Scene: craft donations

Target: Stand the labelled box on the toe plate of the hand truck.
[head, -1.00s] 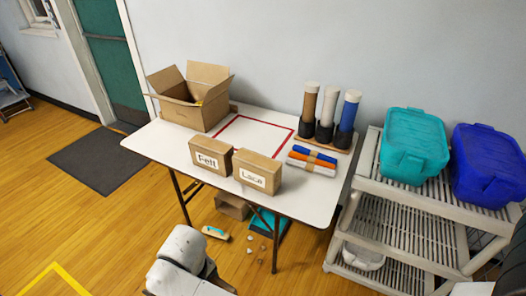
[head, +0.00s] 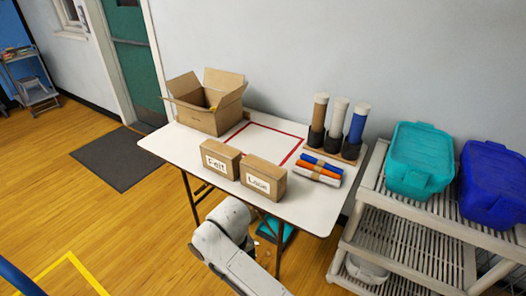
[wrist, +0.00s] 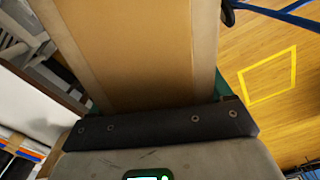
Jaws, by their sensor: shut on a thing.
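My gripper (wrist: 160,124) shows in the wrist view as a dark bar across the near end of a brown cardboard box (wrist: 125,55), and is shut on it. The box fills the upper middle of that view; no label shows on its visible face. The head view shows only part of my arm at the bottom, not the held box. A blue curved tube (head: 18,282) at the head view's lower left looks like part of the hand truck. Blue bars (wrist: 280,14) also cross the wrist view's upper right. The toe plate cannot be made out.
Boxes marked Felt (head: 220,159) and Lace (head: 263,178) stand on the white table (head: 190,147) near an open carton (head: 200,118). A shelf rack (head: 425,240) with lidded bins stands right. Yellow tape (head: 88,272) marks the floor at left, where the floor is mostly clear.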

